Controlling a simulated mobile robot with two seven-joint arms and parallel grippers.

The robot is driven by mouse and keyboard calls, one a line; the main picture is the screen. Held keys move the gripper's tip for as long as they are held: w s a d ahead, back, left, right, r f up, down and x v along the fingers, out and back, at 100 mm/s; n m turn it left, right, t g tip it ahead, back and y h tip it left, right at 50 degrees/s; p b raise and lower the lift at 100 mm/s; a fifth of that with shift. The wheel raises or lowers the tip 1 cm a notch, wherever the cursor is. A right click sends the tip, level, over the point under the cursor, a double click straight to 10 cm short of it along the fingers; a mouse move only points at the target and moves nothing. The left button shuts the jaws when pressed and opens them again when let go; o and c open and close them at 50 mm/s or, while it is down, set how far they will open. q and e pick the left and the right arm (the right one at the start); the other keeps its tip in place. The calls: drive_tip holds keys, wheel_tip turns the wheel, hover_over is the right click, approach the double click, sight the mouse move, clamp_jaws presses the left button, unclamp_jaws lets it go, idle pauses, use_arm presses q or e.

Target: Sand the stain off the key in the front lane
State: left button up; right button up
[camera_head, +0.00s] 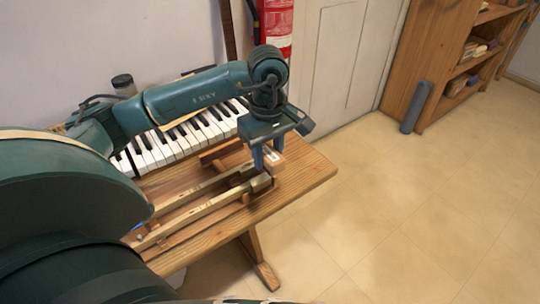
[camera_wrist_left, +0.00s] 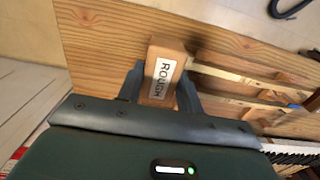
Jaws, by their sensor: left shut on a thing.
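My left gripper (camera_head: 265,162) is shut on a wooden sanding block (camera_head: 274,159) at the right end of the wooden key lanes. In the left wrist view the block (camera_wrist_left: 153,93) sits between the fingers, with a white label reading ROUGH. Two long pale wooden keys lie in lanes on the table: a front one (camera_head: 192,216) and one behind it (camera_head: 197,190). Their left ends are hidden behind my arm. In the left wrist view the key strips (camera_wrist_left: 245,77) run right from beside the block. I cannot make out a stain. My right gripper is not in view.
The wooden table (camera_head: 308,172) is bare at its right end. A piano keyboard (camera_head: 180,143) lies along its back, by the wall, with a dark jar (camera_head: 123,86) behind. A fire extinguisher (camera_head: 275,28), a shelf (camera_head: 432,65) and a blue-grey cylinder (camera_head: 416,108) stand beyond.

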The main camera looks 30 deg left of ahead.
use_arm(q)
drive_tip(key=shift+w+r, duration=0.1)
drive_tip(key=shift+r, duration=0.55)
drive_tip(key=shift+r+p, duration=0.3)
drive_tip(key=shift+p, duration=0.15)
drive_tip(key=shift+r, duration=0.45)
drive_tip(key=shift+r+p, duration=0.85)
drive_tip(key=shift+r, duration=0.25)
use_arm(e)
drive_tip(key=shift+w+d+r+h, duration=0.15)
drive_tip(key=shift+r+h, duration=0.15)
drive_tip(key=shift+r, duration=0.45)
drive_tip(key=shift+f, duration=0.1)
